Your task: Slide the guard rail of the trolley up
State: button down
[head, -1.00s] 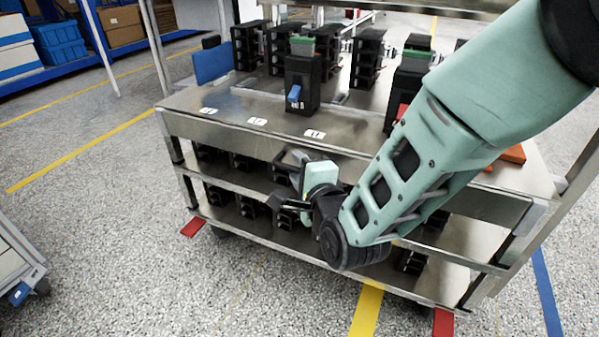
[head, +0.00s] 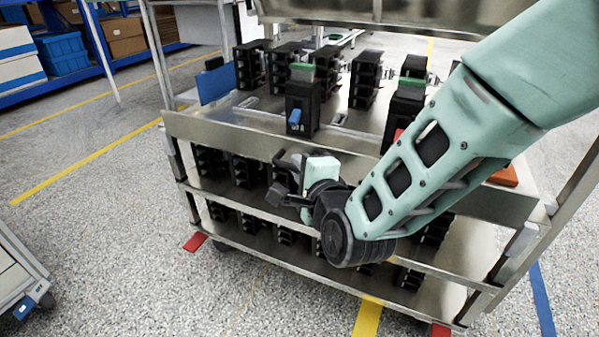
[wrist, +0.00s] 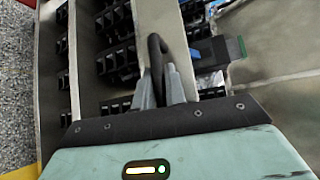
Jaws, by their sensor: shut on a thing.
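The trolley (head: 270,243) is a steel cart with shelves. The rail shows in the wrist view as a pale strip (wrist: 172,25). My gripper (head: 287,178) is at the middle of the rail, shut on its dark handle (wrist: 156,52). In the wrist view the grey fingers (wrist: 164,85) close around the handle bar. My arm hides the right part of the rail.
A breaker with a blue lever (head: 302,108) stands behind the rail, with several black breakers (head: 366,78) further back. An orange item (head: 504,176) lies at the right. A second cart (head: 15,275) is at the lower left.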

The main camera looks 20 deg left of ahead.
jog(key=shift+r, duration=0.3)
jog(key=c, duration=1.5)
grip_release()
jog(key=shift+r, duration=0.1)
jog(key=shift+o, duration=0.2)
jog(key=shift+s+d, duration=0.1)
jog(key=shift+d, duration=0.05)
jog(key=p+v, duration=0.5)
jog(key=v, duration=1.2)
jog(key=shift+f, duration=0.25)
